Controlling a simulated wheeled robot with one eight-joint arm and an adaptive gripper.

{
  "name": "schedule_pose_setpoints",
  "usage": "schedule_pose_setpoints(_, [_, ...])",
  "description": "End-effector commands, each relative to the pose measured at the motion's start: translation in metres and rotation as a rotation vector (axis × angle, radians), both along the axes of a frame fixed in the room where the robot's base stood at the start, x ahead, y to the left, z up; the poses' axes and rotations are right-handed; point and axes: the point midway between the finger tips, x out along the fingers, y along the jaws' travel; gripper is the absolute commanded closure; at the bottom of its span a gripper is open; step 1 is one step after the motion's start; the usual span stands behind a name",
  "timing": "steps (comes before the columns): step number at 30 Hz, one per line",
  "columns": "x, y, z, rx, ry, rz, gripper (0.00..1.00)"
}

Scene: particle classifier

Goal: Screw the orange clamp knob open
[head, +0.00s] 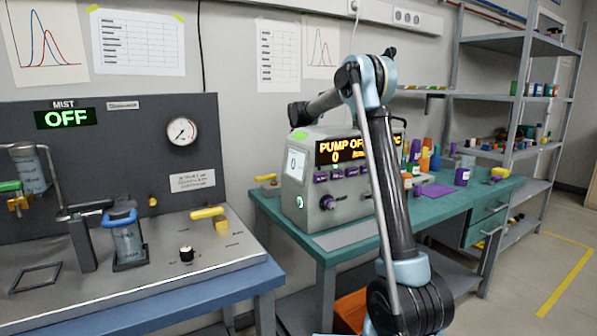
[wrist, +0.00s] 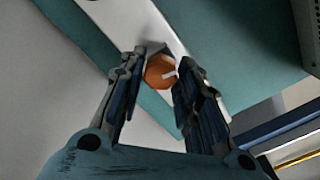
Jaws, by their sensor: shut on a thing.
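The orange clamp knob (wrist: 159,72) shows in the wrist view, with a pale mark on its right side. It sits at a pale strip on the teal table. My gripper (wrist: 160,75) has its two dark fingers on either side of the knob and is shut on it. The lower part of the knob and what it is fixed to are hard to make out. In the head view my arm bends over toward the pump box, and I cannot make out the gripper or the knob there.
The pump box (head: 325,180) reads "PUMP OFF" and stands on the teal table (head: 440,217). Several bottles, including a purple one (head: 463,172), stand to its right. The mist panel (head: 110,160), reading "OFF", is at the left. A grey shelf (head: 515,98) stands at the right.

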Motion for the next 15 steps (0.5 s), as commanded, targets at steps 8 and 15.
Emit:
schedule_pose_setpoints(8, [0.0017,-0.0026,-0.0002,-0.002,-0.002,0.202,0.93])
schedule_pose_setpoints(15, [0.0021,-0.0025,-0.0001,-0.002,-0.003,0.309,0.93])
